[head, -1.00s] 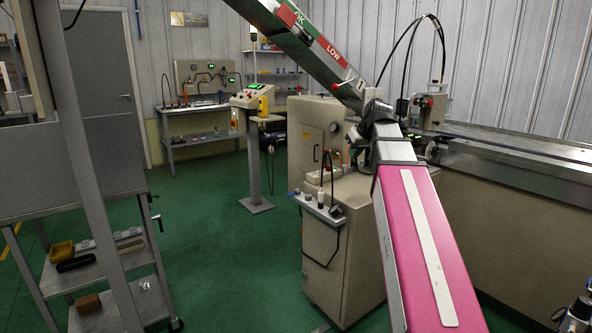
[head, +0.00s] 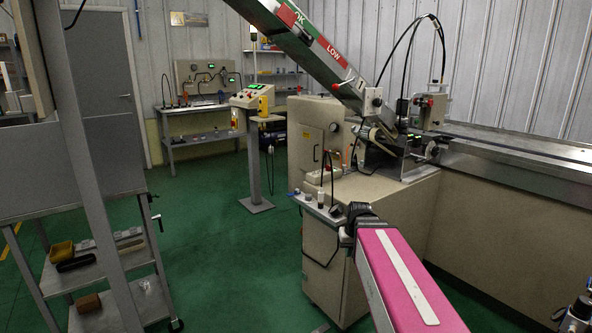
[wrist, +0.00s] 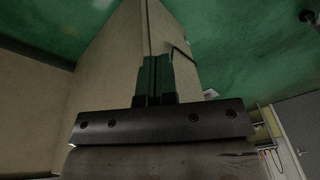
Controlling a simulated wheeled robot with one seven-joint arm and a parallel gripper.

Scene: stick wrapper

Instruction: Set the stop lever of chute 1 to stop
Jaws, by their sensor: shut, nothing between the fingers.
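Chute 1 (head: 325,55) is a sloping metal channel in the head view, with a green OK band, a red LOW band and a "1" label. My gripper's fingers are hidden in the head view. In the wrist view my gripper (wrist: 156,62) is shut and empty, in front of a beige cabinet side and green floor.
The beige machine cabinet (head: 395,205) stands below the chute, with a small shelf of tools (head: 322,208) on its left side. A long metal conveyor (head: 520,160) runs right. A grey cart (head: 105,270) stands left. Green floor (head: 220,250) lies open between.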

